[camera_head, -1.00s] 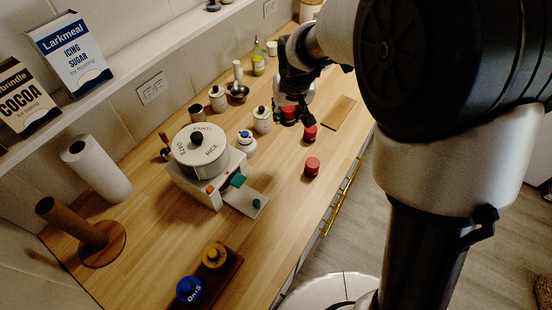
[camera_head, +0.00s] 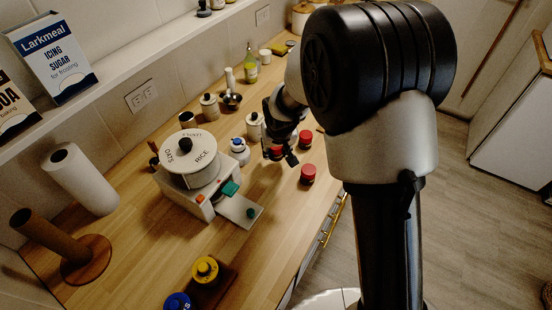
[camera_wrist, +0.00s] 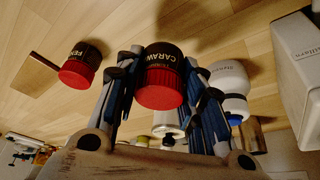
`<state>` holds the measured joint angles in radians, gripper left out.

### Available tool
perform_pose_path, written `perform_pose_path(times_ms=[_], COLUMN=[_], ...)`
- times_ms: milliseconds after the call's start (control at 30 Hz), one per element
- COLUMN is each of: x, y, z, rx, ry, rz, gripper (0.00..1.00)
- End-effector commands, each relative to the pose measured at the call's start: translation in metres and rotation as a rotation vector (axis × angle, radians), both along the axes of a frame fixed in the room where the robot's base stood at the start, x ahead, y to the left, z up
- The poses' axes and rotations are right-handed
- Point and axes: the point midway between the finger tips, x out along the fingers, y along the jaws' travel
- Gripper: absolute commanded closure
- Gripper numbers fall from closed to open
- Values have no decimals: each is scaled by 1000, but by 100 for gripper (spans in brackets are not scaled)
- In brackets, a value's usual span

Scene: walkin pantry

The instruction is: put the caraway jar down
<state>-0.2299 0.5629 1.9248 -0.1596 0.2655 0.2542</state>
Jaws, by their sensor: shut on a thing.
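The caraway jar (camera_wrist: 163,78) has a dark body with "CARAW" in white letters and a red lid. My gripper (camera_wrist: 165,95) is shut on it, with blue-grey fingers on either side. In the head view my gripper (camera_head: 280,150) is over the wooden counter, and the jar's red part (camera_head: 274,154) shows partly behind the fingers. I cannot tell whether the jar touches the counter.
A red-lidded jar (camera_wrist: 80,66) stands beside it; two red-lidded jars (camera_head: 306,137) (camera_head: 308,173) are right of my gripper. A white canister (camera_head: 255,126), a blue-topped jar (camera_head: 239,150) and a white appliance (camera_head: 203,193) are on the left. Bare counter (camera_head: 272,220) lies in front.

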Motion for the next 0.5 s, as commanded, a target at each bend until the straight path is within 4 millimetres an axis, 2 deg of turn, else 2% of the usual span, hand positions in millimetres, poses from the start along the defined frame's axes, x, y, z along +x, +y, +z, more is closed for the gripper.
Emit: perform_pose_path(times_ms=[233,500], x=[-1,0], y=[0,0], z=[-38,-39], rx=[0,0], ry=[3,0], rz=[0,0], gripper=[82,82])
